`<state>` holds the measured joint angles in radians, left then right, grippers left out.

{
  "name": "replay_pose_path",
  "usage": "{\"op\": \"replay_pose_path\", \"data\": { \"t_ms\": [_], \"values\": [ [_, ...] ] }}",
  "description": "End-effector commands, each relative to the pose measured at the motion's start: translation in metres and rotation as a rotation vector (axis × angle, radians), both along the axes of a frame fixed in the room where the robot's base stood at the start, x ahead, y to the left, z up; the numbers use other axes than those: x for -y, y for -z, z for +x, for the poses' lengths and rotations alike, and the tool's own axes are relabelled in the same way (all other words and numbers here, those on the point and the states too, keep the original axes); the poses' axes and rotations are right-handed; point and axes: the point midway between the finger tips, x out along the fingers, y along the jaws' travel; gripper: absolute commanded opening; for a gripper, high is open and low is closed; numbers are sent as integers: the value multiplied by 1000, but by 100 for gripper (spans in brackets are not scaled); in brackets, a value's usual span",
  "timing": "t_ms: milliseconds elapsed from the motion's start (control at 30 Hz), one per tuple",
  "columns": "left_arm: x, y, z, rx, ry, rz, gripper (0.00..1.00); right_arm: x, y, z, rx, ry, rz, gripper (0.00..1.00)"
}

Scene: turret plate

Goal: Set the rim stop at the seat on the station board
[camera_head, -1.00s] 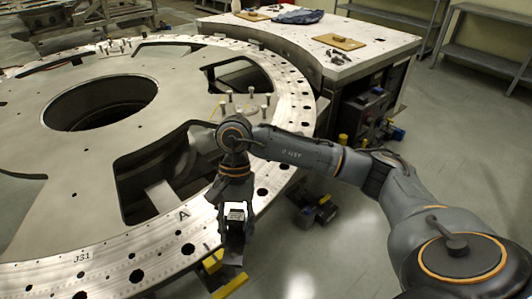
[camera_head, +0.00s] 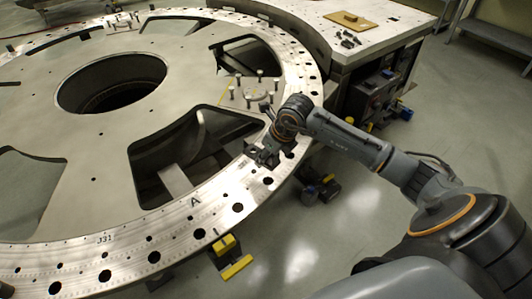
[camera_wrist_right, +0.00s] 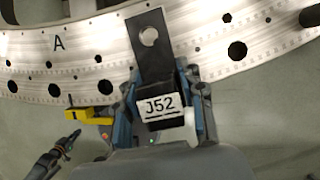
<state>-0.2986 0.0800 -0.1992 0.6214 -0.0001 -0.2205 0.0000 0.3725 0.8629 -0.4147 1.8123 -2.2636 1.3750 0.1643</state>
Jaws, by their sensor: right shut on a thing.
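The rim stop (camera_wrist_right: 150,50) is a black bracket with a round hole near its far end and a white J52 label. My right gripper (camera_wrist_right: 165,92) is shut on it, with a finger on each side. In the head view my right gripper (camera_head: 266,152) is over the outer rim of the big turret plate (camera_head: 215,197), right of the letter A. The bracket is small and dark there, and I cannot tell whether it touches the plate. A tan board (camera_head: 350,21) lies on the side bench, well beyond the gripper.
Several upright pins (camera_head: 248,92) stand on the plate beyond the gripper. Small dark parts (camera_head: 346,39) lie on the bench (camera_head: 318,24) near the board. A yellow block (camera_head: 236,266) sits below the rim. Open floor lies to the right.

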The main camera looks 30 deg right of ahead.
Motion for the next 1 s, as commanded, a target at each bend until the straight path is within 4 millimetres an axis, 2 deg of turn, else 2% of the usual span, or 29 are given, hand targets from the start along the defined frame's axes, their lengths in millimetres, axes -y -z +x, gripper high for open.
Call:
{"op": "replay_pose_path", "data": {
  "t_ms": [600, 1000],
  "values": [
    [2, 37, 0, -1, -1, -3, 0, 0, 55, 0, 2, -4, 0, 0],
    [0, 42, -2, -4, 1, 0, 0, 0, 60, 0, 1, -5, 0, 0]
  ]
}}
